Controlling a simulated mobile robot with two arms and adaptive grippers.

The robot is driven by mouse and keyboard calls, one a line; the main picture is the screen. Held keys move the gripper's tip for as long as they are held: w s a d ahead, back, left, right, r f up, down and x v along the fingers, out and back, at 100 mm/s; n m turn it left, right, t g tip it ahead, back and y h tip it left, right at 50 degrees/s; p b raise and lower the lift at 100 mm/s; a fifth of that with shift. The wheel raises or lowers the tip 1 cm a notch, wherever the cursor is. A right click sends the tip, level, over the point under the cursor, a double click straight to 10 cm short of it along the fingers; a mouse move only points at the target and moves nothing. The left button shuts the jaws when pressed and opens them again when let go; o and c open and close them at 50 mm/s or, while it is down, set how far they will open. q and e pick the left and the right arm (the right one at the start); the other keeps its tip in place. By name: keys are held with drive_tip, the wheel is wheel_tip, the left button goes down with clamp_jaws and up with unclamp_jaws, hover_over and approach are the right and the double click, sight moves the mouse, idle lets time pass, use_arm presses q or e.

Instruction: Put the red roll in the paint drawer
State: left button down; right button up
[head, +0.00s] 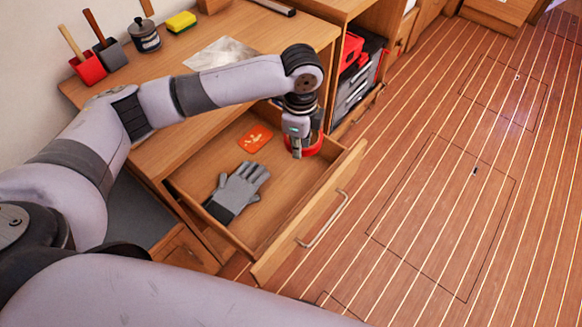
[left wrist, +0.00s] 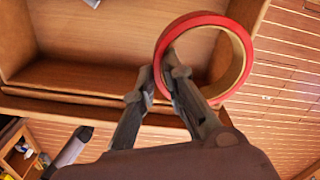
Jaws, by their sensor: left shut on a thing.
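The red roll (head: 319,147) is a ring with a red outside and a pale inside. My left gripper (head: 299,150) is shut on its wall, pointing down at the far right end of an open wooden drawer (head: 284,204). In the left wrist view, the roll (left wrist: 247,50) is pinched on one side by the gripper (left wrist: 156,82), with one finger inside the ring. The roll looks held over the drawer; whether it touches the drawer floor is unclear. Fingers and arm hide part of it. My right gripper is not in view.
A grey glove (head: 238,190) and an orange card (head: 255,138) lie in the drawer, with bare floor beside them. The worktop (head: 250,30) above holds a red holder (head: 88,68), a dark jar (head: 145,38) and a yellow sponge (head: 181,21). Open plank floor (head: 440,200) lies right.

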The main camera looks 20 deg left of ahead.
sight(298, 180)
use_arm(q)
wheel_tip(298, 180, down, 12)
idle(0.5)
drive_tip(key=c, duration=1.6)
unclamp_jaws()
drive_tip(key=shift+f, duration=0.1)
drive_tip(key=shift+c, duration=0.2)
wheel_tip(298, 180, up, 12)
drive_tip(key=shift+r, duration=0.15)
